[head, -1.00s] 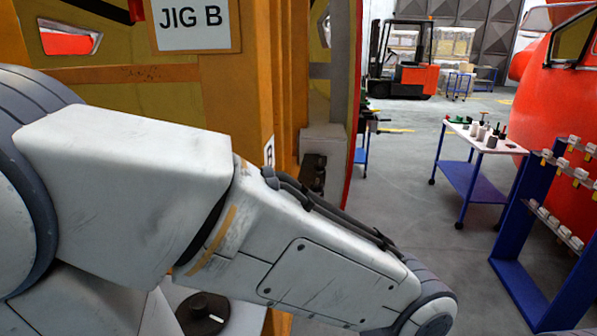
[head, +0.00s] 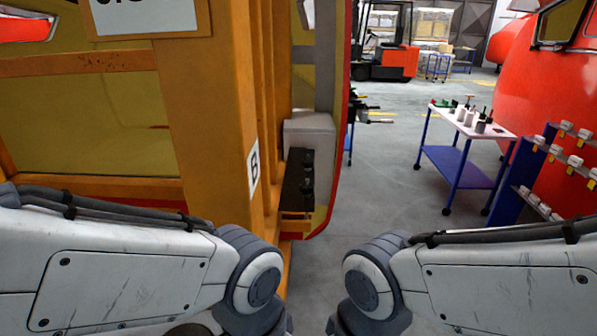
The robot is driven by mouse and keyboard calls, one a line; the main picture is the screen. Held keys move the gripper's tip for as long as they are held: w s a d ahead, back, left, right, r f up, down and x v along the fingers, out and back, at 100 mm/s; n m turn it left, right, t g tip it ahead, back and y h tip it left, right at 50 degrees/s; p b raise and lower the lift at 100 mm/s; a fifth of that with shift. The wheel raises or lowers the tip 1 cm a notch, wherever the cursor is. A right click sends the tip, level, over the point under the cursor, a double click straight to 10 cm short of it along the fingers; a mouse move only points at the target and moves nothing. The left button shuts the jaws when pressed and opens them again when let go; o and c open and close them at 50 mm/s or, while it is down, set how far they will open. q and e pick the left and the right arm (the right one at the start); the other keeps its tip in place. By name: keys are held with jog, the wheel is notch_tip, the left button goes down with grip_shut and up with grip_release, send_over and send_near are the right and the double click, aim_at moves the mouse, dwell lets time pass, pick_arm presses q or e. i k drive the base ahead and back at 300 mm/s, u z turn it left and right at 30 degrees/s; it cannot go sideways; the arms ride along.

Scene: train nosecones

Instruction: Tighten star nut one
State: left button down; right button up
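The orange jig frame (head: 215,110) stands at the left, with a white label B (head: 254,165) on its post. A dark bracket (head: 298,182) with small black knob-like parts (head: 308,188) sits at the post's right side, below a light grey block (head: 309,135). I cannot tell whether one of these parts is star nut one. My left arm comes in from the left and my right arm from the right. Both bend down at the bottom middle, apart from each other and from the bracket. Both grippers are out of view below the frame.
A blue trolley (head: 458,167) with small parts on top stands at the right. A blue rack (head: 513,178) with white pieces stands beside it, before a red nosecone (head: 540,90). A forklift (head: 388,58) is at the back. The grey floor (head: 385,170) between jig and trolley is clear.

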aim_at(308, 165)
jog(key=z, duration=0.05)
jog(key=k, duration=0.4)
jog(key=z, duration=1.25)
jog(key=i, duration=2)
jog(key=u, duration=1)
jog(key=i, duration=1.05)
jog(key=u, duration=1.25)
jog(key=i, duration=0.35)
jog(key=u, duration=0.25)
